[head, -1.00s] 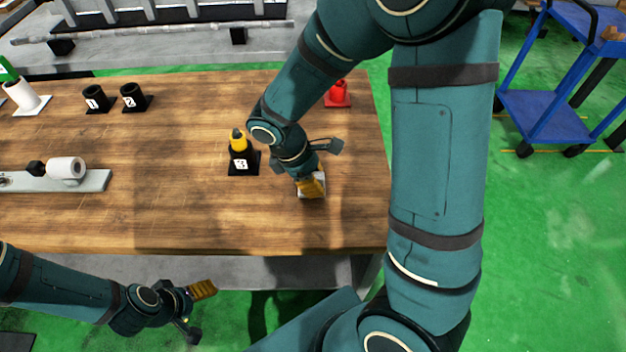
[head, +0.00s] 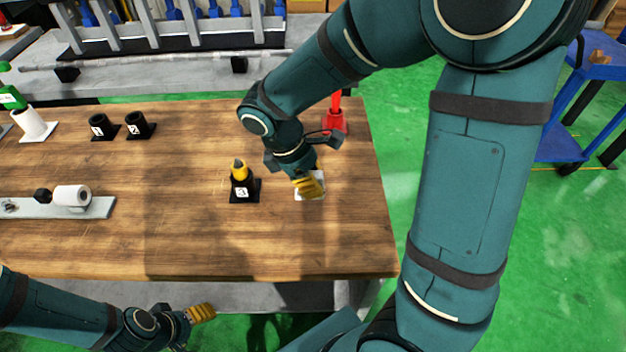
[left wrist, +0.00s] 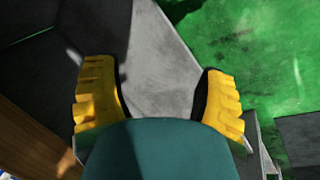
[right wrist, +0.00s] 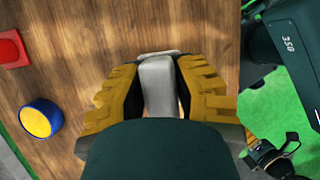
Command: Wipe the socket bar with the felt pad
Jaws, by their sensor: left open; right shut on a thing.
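My right gripper (head: 312,190) is low over the right part of the wooden table, shut on a pale grey block (right wrist: 158,88), which I take to be the felt pad. In the head view, a white edge of the pad (head: 319,178) shows beside the fingers, at or near the tabletop. A grey bar (head: 100,208) lies on the table at the left with a white roll and a black piece on it. I cannot tell for certain that it is the socket bar. My left gripper (left wrist: 160,108) is open and empty, in front of the table's near edge.
A black holder marked 3 (head: 244,192) with a yellow-topped item stands left of my right gripper. Two black cups (head: 120,126) and a white holder (head: 34,124) stand further left. A red holder (head: 335,122) is behind. The table's middle is clear.

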